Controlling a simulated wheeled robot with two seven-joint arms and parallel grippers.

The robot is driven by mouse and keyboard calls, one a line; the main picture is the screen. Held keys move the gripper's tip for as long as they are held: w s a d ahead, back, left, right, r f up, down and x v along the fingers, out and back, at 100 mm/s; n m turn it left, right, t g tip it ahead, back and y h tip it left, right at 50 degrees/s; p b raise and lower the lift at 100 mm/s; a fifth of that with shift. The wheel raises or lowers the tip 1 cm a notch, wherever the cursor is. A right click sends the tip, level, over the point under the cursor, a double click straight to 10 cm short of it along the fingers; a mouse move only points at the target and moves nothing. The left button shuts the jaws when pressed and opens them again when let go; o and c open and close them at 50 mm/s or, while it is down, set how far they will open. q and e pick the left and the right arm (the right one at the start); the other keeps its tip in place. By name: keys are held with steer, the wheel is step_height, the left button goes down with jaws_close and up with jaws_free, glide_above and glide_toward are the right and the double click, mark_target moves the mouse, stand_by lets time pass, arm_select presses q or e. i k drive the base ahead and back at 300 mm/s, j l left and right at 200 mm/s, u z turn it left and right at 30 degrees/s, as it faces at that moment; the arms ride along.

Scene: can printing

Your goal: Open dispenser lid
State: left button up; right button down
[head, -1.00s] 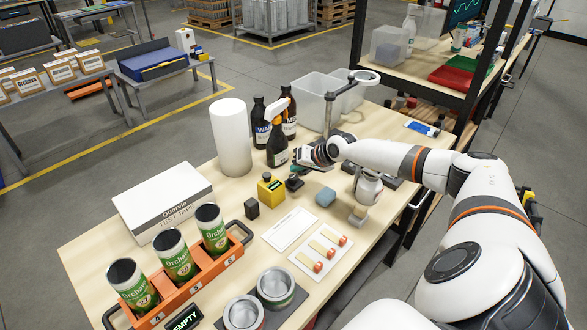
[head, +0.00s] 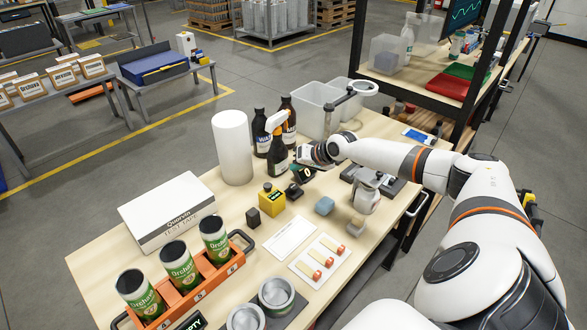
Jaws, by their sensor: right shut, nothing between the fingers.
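My right gripper (head: 300,169) is shut and empty. It reaches in from the right, low over the table, beside the dark spray bottle (head: 277,157) and just above a small black object (head: 293,190). Whether it touches that object I cannot tell. A pale round container (head: 366,196), possibly the dispenser, stands under my right forearm. A yellow block-shaped item (head: 271,199) with a dark top stands left of the gripper. My left gripper is out of view.
A white cylinder (head: 232,150), dark bottles (head: 262,133) and clear bins (head: 316,110) stand behind the gripper. Bare table shows at left.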

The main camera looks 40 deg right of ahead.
mark_target(371, 177)
steer(key=k+l, duration=0.15)
steer(key=k, duration=0.35)
steer(key=k+l, duration=0.15)
steer(key=k, duration=0.35)
steer(key=k+l, duration=0.1)
steer(key=k, duration=0.35)
